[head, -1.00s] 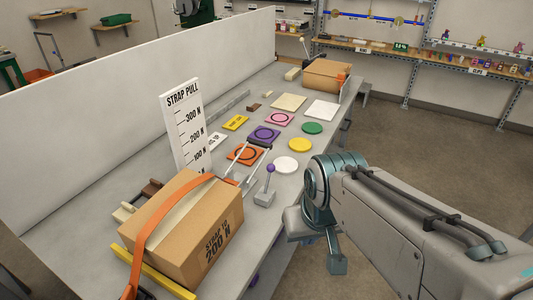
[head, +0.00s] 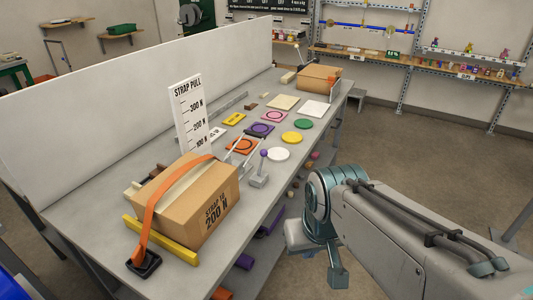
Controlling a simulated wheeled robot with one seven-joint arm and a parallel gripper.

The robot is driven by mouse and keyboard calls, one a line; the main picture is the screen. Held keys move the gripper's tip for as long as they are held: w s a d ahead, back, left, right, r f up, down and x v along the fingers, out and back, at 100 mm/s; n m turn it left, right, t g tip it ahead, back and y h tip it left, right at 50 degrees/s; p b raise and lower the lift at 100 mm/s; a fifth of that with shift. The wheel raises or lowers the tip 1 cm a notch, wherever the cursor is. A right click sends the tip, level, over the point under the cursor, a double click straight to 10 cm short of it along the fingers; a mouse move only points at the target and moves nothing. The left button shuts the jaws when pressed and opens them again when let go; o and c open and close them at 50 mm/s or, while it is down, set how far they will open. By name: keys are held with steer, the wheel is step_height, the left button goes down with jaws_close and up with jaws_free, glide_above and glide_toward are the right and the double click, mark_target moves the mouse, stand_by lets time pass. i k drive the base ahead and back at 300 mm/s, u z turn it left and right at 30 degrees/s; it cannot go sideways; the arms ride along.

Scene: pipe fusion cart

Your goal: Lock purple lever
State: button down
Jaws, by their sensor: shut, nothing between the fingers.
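The purple lever is a small lever with a round purple knob (head: 263,153) on a thin stem. It rises from a grey block (head: 258,180) near the table's front edge, just right of the strapped box. The stem stands close to upright, leaning slightly; whether it is locked cannot be told. My gripper (head: 338,279) hangs low at the end of my folded arm, beyond the table's front edge. It is shut and empty, well apart from the lever to its lower right.
A cardboard box (head: 213,200) with an orange strap (head: 143,226) stands left of the lever. A strap-pull scale board (head: 190,118) stands upright. Floor in front of the table is clear.

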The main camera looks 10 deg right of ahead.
mark_target(264, 152)
steer(key=k, duration=0.85)
steer(key=z, duration=0.45)
steer(key=i, duration=0.6)
steer(key=z, duration=0.5)
steer(key=i, duration=0.75)
steer(key=u, duration=0.8)
steer(key=i, duration=0.65)
steer(key=u, duration=0.65)
